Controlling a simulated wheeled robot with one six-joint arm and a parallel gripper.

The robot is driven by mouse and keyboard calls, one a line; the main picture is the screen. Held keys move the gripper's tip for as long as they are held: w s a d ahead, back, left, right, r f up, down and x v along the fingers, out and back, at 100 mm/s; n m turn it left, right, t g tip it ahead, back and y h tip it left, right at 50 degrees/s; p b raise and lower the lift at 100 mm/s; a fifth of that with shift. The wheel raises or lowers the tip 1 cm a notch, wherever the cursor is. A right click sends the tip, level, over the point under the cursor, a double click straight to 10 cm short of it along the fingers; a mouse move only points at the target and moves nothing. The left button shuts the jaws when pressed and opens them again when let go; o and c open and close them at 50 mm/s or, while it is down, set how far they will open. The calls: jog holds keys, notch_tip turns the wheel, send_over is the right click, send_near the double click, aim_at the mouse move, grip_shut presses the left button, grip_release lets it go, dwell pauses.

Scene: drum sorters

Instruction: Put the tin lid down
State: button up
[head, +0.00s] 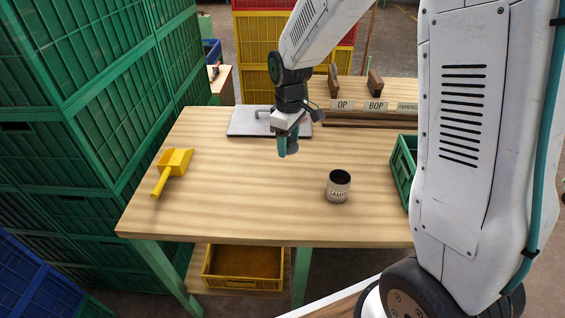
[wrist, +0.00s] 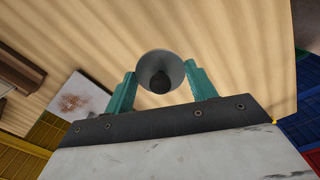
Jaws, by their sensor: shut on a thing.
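My gripper (head: 288,150) hangs above the middle of the wooden table, its teal fingers pointing down. In the wrist view, my gripper (wrist: 160,82) is shut on the tin lid (wrist: 150,66), a round grey disc with a dark knob in the middle. In the head view the lid is hidden or too small to make out at the fingers.
A grey metal plate (head: 245,122) with a handle lies behind my gripper. A yellow scoop (head: 173,170) lies at the left. A green crate (head: 403,170) stands at the right. Labelled wooden racks (head: 375,105) are at the back. The table's front middle (head: 240,210) is clear.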

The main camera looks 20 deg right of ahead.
aim_at(289, 140)
notch_tip(289, 140, down, 9)
jog(key=shift+a+f, duration=0.1)
dwell(0.3)
jog(key=shift+f, duration=0.1)
jog(key=o, duration=1)
notch_tip(289, 140, up, 12)
jog(key=shift+s+r, duration=0.1)
jog(key=shift+r, duration=0.1)
jog(key=s+d+r+m, duration=0.1)
jog(key=s+r, duration=0.3)
jog(key=s, duration=0.5)
jog(key=s+d+r+m, duration=0.1)
jog(key=s+r+m, duration=0.3)
jog(key=s, duration=0.6)
jog(key=s+d+r+m+t, duration=0.1)
jog(key=s+r+m, duration=0.2)
jog(key=s+r, duration=0.3)
jog(key=shift+s+d+r, duration=0.1)
jog(key=shift+s+d, duration=0.05)
jog(key=shift+s, duration=1.9)
